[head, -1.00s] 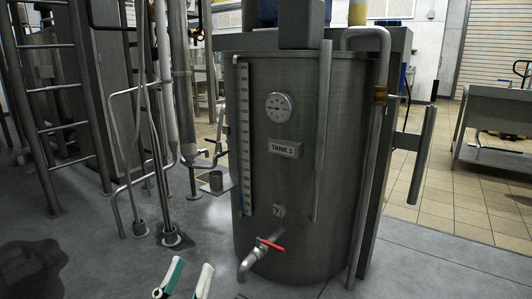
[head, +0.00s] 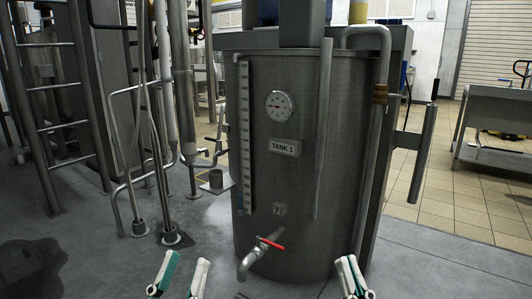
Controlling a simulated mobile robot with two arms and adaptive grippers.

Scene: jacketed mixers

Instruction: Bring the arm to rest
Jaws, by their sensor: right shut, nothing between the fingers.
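My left gripper (head: 186,262) is at the bottom of the head view, left of the tank's outlet. Its two white and green fingers stand apart with nothing between them. My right gripper (head: 347,261) is at the bottom, right of the outlet and in front of the tank's lower right side. Its fingers are together and hold nothing. The rest of both arms is outside the picture.
The steel tank (head: 290,182), labelled TANK 1, stands ahead with a red-handled outlet valve (head: 268,244) low on its front. Pipes (head: 150,150) and a ladder (head: 62,90) stand to the left. A steel table (head: 497,125) is at right. Grey floor (head: 430,265) is clear at front right.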

